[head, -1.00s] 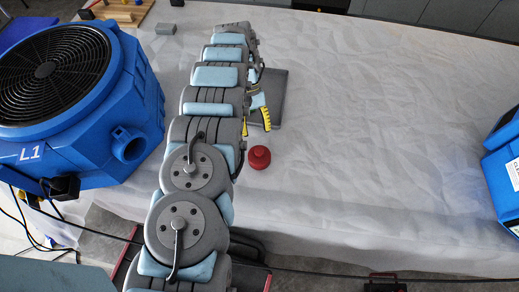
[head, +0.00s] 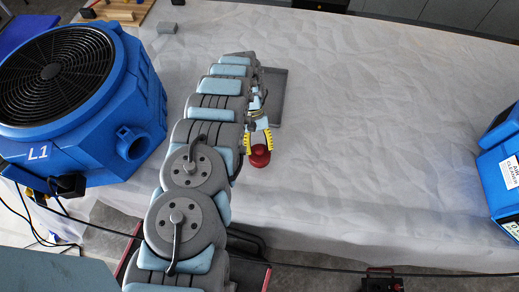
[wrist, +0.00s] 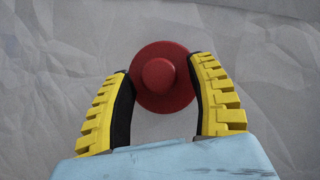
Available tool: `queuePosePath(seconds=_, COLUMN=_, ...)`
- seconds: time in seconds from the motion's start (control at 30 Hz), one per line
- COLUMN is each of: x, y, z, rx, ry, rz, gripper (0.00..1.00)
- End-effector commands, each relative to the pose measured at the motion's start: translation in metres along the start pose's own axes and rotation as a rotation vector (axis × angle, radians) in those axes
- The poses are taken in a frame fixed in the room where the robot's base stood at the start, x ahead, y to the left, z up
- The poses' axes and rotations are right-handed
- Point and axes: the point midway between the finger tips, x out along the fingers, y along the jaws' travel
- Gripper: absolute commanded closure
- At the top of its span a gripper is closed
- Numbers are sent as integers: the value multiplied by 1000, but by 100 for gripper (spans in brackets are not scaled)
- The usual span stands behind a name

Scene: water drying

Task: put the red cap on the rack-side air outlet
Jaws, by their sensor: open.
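The red cap (head: 260,156) rests on the white-covered table, its round knob facing up. In the wrist view the red cap (wrist: 160,77) lies at the fingertips. My gripper (head: 259,149) is open, with its yellow-and-black fingers on either side of the near part of the cap; the wrist view shows my gripper (wrist: 161,70) with the cap's disc between and beyond its tips. Whether the fingers touch the cap is unclear.
A dark grey plate (head: 279,95) lies behind my gripper. A second blue machine (head: 500,170) stands at the right edge. The table's middle right is clear.

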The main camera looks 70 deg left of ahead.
Motion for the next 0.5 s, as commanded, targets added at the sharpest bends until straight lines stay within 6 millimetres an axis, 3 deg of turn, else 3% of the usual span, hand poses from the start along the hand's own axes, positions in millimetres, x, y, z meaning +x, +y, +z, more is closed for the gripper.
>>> queuePosePath(seconds=0.13, x=0, y=0, z=0, rx=0, ry=0, rz=0, gripper=43)
queuePosePath(seconds=0.5, x=0, y=0, z=0, rx=0, ry=1, rz=0, gripper=96)
